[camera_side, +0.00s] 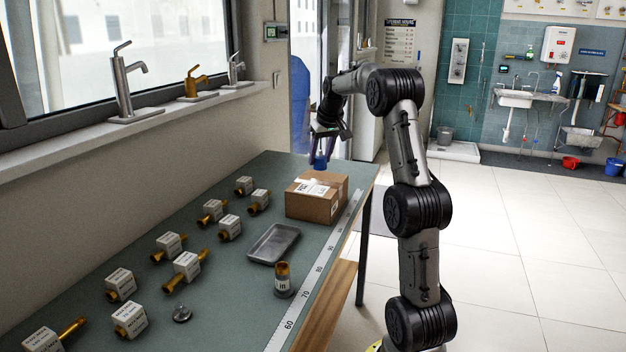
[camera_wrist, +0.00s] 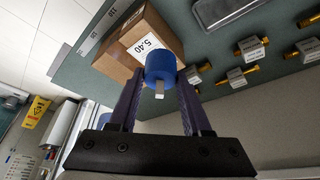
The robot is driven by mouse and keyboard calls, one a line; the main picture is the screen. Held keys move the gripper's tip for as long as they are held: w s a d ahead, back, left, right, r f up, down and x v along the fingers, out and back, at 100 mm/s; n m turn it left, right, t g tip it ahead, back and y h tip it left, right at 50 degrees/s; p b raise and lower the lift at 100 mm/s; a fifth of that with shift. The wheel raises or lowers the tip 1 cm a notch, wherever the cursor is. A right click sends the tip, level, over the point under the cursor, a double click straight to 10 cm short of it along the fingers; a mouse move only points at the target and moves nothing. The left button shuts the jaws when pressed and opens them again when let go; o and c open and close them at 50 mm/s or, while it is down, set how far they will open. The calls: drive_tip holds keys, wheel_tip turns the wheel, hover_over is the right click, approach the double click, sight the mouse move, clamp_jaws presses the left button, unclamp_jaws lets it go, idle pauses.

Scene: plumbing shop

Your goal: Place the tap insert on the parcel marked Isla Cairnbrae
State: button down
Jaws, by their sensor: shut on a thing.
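The tap insert (camera_side: 320,162) has a blue cap, and in the wrist view its blue body (camera_wrist: 165,66) shows a pale metal stem. My gripper (camera_side: 321,151) is shut on it, and in the wrist view my gripper's two dark fingers (camera_wrist: 158,84) sit on either side of it. A brown cardboard parcel (camera_side: 308,208) with white labels sits at the bench's far end. The insert appears above the parcel's far side, apart from it; the exact overlap is unclear. The parcel (camera_wrist: 113,63) shows a label reading 5.40 in the wrist view; no name is readable.
A shallow grey tray (camera_side: 273,244) lies in front of the parcel. A brass-topped jar (camera_side: 283,281) stands near the ruler strip (camera_side: 312,281) along the bench edge. Several small white-labelled boxes with brass fittings fill the left of the bench (camera_side: 225,290). Taps stand on the sill (camera_side: 150,117).

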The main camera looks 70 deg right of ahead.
drive_tip(key=w+d+f, duration=0.1)
drive_tip(key=d+f, duration=0.1)
drive_tip(key=w+d+f, duration=0.3)
drive_tip(key=d+f, duration=0.1)
drive_tip(key=shift+w+d+f, duration=0.1)
drive_tip(key=shift+w+f, duration=0.15)
drive_tip(key=shift+w, duration=0.1)
drive_tip(key=shift+s+a+x, duration=0.1)
drive_tip(key=shift+s+x, duration=0.05)
drive_tip(key=shift+x, duration=0.85)
drive_tip(key=shift+s+a+x, duration=0.15)
drive_tip(key=shift+x, duration=0.85)
drive_tip(key=shift+f, duration=0.3)
drive_tip(key=shift+c, duration=1.7)
unclamp_jaws()
